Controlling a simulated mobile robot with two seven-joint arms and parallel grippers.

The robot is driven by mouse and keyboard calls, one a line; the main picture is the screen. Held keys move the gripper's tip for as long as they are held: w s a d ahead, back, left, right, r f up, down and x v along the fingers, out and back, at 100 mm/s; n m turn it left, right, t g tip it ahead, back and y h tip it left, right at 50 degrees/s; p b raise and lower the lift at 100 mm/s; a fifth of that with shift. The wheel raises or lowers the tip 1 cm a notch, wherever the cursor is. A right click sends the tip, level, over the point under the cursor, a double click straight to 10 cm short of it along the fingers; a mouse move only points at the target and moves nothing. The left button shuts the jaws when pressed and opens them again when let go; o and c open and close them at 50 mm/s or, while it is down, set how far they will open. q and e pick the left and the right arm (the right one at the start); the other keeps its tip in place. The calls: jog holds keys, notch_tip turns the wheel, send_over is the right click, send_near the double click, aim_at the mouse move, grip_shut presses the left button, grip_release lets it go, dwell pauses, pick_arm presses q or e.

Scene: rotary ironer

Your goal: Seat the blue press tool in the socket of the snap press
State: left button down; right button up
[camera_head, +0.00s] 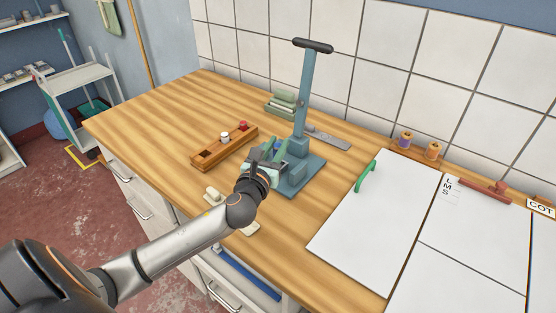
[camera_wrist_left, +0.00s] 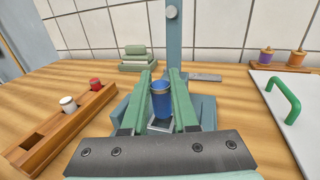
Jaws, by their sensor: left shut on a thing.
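The teal snap press (camera_head: 304,95) stands on the wooden counter, its long handle upright; its column also shows in the wrist view (camera_wrist_left: 174,45). My left gripper (camera_head: 270,150) is at the front of the press, over its base. In the wrist view its green fingers (camera_wrist_left: 163,98) are shut on the blue press tool (camera_wrist_left: 160,104), which looks upright. Below the tool is a pale square plate (camera_wrist_left: 159,126) on the press. The tool hides the socket, so I cannot tell whether its lower end is in it. In the head view the gripper mostly hides the tool. My right gripper is out of view.
A wooden rack (camera_head: 207,158) left of the press holds a white and a red tool and has an empty hole. Folded green cloths (camera_head: 283,101) and a grey metal strip (camera_head: 328,138) lie behind. A white board with a green handle (camera_head: 366,177) lies to the right.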

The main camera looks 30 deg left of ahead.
pick_arm(q)
jog(key=shift+w+a+f, duration=0.3)
jog(key=shift+w+f, duration=0.35)
jog(key=shift+f, duration=0.2)
jog(key=shift+f+b, duration=0.7)
jog(key=shift+f, duration=0.9)
jog(key=shift+f, duration=0.15)
jog(key=c, duration=0.7)
grip_release()
jog(key=shift+s, duration=0.1)
jog(key=v, duration=1.1)
jog(key=shift+s+b, duration=0.3)
jog(key=shift+s, duration=0.05)
